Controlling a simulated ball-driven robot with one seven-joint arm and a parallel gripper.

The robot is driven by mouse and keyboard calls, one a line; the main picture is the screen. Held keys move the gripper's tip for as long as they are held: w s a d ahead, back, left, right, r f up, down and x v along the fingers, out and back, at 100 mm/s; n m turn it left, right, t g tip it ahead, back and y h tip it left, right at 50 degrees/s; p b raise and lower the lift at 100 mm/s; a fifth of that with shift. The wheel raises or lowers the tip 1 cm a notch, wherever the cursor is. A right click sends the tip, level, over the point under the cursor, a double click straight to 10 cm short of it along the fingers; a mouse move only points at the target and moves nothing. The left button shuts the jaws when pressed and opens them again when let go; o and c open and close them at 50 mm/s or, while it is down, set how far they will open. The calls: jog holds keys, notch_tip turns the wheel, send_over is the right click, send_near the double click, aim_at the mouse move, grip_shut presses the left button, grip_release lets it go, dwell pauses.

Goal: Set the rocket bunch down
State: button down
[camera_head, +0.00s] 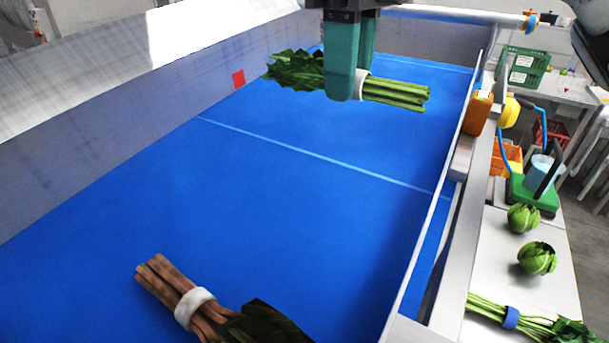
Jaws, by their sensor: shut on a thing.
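My gripper (351,85), with teal fingers, is shut on a leafy bunch with green stems, a white band and jagged leaves. I take this bunch to be the rocket bunch (397,94). It lies sideways in the jaws, leaves to the left and stems to the right, at the far end of the blue surface (270,190). The fingers cover its middle. I cannot tell for sure how high it hangs above the blue surface.
A brown-stemmed bunch (178,291) with a white band lies at the near end. Grey walls (120,150) flank the blue surface; its middle is clear. On the right bench are two round green heads (537,258), a blue-banded bunch (500,313) and a green scale-like device (533,195).

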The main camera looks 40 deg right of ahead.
send_over(310, 205)
jog(key=f, duration=0.6)
jog(key=shift+w+d, duration=0.15)
jog(key=shift+d, duration=0.2)
jog(key=shift+a+f, duration=0.2)
jog(key=shift+f, duration=0.8)
jog(key=shift+a+f, duration=0.15)
jog(key=shift+f, duration=0.8)
jog(key=c, duration=0.8)
grip_release()
notch_tip(310, 205, up, 12)
jog(key=shift+r, duration=0.1)
